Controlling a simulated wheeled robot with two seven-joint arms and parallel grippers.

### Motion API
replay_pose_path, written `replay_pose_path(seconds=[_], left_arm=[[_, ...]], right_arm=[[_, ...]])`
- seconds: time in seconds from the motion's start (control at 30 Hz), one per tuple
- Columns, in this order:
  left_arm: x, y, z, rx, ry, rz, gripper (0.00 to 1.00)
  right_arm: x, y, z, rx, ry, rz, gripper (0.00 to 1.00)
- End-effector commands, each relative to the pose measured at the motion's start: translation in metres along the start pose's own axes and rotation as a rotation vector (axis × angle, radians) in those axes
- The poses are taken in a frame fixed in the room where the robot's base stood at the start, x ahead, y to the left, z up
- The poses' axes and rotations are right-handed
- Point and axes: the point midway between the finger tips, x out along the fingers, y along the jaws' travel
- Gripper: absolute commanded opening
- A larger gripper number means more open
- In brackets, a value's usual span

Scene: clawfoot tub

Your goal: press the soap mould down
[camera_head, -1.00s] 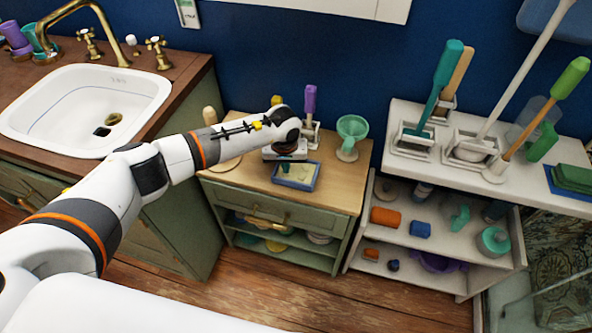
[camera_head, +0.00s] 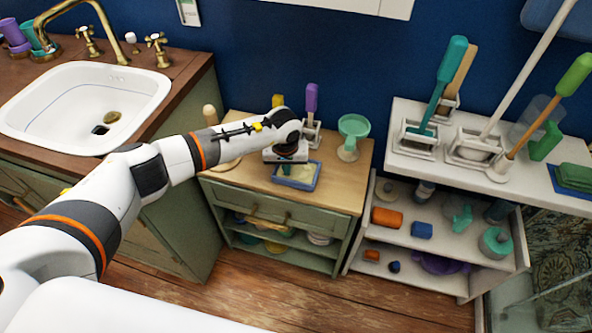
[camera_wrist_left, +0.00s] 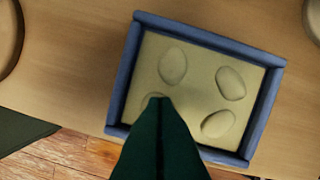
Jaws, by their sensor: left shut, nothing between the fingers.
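The soap mould is a shallow blue-framed tray (camera_head: 309,187) with a cream inside, on the small wooden-topped cabinet. In the left wrist view the blue frame (camera_wrist_left: 195,32) surrounds the cream bed with several raised oval shapes. My left gripper (camera_head: 287,172) points down over the mould's left part. Its dark green fingers (camera_wrist_left: 158,110) are shut together and empty. In the left wrist view they cover the lower left oval and part of the near rim. I cannot tell whether the tips touch the mould. My right gripper is not in view.
A green cup on a stand (camera_head: 352,128) and a purple-handled tool (camera_head: 311,100) stand behind the mould. A round wooden piece with an upright peg (camera_head: 211,116) is to the left. The white shelf (camera_head: 400,112) with brushes stands right. The cabinet top's front right is clear.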

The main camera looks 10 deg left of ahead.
Motion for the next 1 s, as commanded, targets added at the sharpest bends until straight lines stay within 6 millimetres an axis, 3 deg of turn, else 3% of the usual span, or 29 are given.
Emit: replay_pose_path(seconds=[0.2,1.0], left_arm=[[0.014,0.004,-0.003,-0.002,0.004,0.011,0.0],[0.019,0.009,-0.005,-0.003,0.01,0.021,0.0]], right_arm=[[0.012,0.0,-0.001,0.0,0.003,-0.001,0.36],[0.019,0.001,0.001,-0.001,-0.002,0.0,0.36]])
